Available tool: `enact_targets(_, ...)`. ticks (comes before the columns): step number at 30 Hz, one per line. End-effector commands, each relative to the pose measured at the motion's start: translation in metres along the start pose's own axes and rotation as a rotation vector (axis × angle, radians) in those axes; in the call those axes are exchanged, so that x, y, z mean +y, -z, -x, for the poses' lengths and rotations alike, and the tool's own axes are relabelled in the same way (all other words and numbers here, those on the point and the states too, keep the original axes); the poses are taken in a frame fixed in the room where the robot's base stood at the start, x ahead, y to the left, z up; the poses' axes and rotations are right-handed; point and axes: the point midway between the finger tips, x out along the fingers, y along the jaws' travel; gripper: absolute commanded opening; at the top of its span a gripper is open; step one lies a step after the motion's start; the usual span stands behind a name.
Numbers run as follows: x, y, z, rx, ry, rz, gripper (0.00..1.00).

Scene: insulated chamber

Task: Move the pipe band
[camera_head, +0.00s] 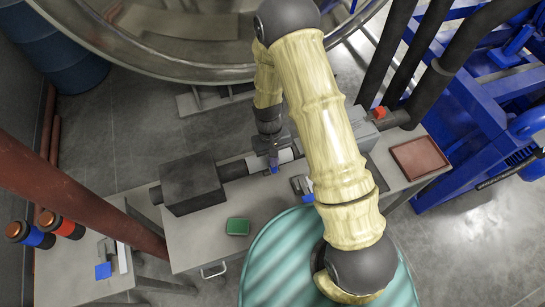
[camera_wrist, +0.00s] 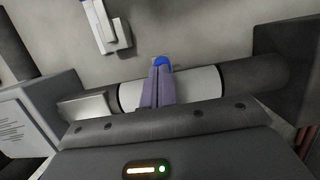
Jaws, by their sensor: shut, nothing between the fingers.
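A white band (camera_head: 284,156) is around the dark pipe on the bench, and I take it to be the pipe band. It also shows in the wrist view (camera_wrist: 204,86), with dark pipe (camera_wrist: 252,77) to its right. My gripper (camera_head: 273,164) points down at the pipe. In the wrist view its fingers (camera_wrist: 160,72) are together and empty, across the front of the white band and hiding its middle. I cannot tell whether they touch it. A grey metal piece (camera_wrist: 88,106) lies left of the band.
A dark box (camera_head: 192,184) holds the pipe's left end. A pale fitting with a blue part (camera_wrist: 107,24) lies on the bench. A green box (camera_head: 238,227) and a red-brown tray (camera_head: 418,158) sit on bench tops. A teal drum (camera_head: 275,262) stands in front.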

Motion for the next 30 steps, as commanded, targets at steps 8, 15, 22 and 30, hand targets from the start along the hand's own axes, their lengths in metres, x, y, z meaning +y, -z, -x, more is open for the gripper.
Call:
enact_targets(8, 0.0, -0.002, -0.017, 0.0, 0.0, 0.003, 0.0)
enact_targets(15, 0.0, -0.003, -0.017, -0.002, 0.0, 0.003, 0.0)
enact_targets(22, 0.0, -0.004, -0.013, -0.002, -0.001, 0.003, 0.0)
enact_targets(30, 0.0, -0.006, -0.001, -0.001, -0.001, 0.002, 0.0)
